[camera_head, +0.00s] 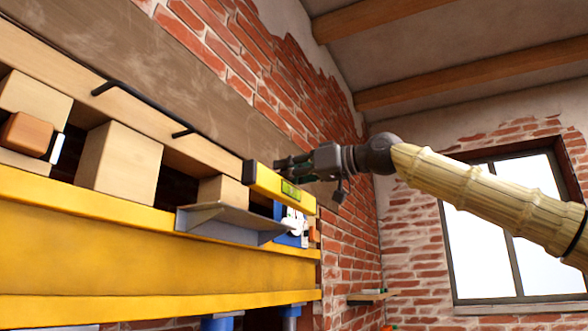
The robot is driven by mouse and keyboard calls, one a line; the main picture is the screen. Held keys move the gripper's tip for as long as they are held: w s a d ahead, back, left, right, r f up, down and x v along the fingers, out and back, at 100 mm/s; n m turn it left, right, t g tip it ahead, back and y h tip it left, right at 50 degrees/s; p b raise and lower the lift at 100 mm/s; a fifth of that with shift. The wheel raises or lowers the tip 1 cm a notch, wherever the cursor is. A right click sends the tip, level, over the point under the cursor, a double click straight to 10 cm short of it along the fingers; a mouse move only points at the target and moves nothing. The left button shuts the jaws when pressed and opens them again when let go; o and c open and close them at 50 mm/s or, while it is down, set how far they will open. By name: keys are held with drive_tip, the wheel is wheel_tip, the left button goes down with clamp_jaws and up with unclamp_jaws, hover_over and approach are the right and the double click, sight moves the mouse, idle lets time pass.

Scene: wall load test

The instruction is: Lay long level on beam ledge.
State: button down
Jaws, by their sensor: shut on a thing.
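The long level (268,181) is a yellow bar with a green vial window, seen foreshortened near the middle of the view. My gripper (287,167) is shut on it from behind and above, and the fingertips are partly hidden by it. The level slants down to the right. A grey metal ledge (232,221) with triangular brackets sticks out from the front of the large yellow beam (150,248). The level appears above the ledge and close to it. I cannot tell whether they touch.
Wooden blocks (120,162) stand between the yellow beam and a timber board (60,60) with a black bar (140,107) on it. A blue and white item (293,228) sits just right of the ledge. Blue posts (217,323) stand under the beam. A small shelf (372,297) is farther back.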

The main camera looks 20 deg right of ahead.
drive_tip(key=shift+a+r, duration=0.2)
drive_tip(key=shift+a, duration=0.2)
drive_tip(key=shift+f+p+x, duration=0.2)
drive_tip(key=shift+p+x, duration=0.2)
drive_tip(key=shift+x, duration=1.3)
drive_tip(key=shift+f+p+x, duration=0.2)
drive_tip(key=shift+p+x, duration=0.25)
drive_tip(key=shift+x, duration=1.25)
drive_tip(key=shift+f+p+x, duration=0.25)
drive_tip(key=shift+p+x, duration=0.15)
drive_tip(key=shift+x, duration=1.3)
drive_tip(key=shift+d+f+b, duration=0.1)
drive_tip(key=shift+f+b, duration=0.45)
drive_tip(key=shift+f, duration=0.15)
drive_tip(key=c, duration=1.2)
unclamp_jaws()
drive_tip(key=v, duration=1.2)
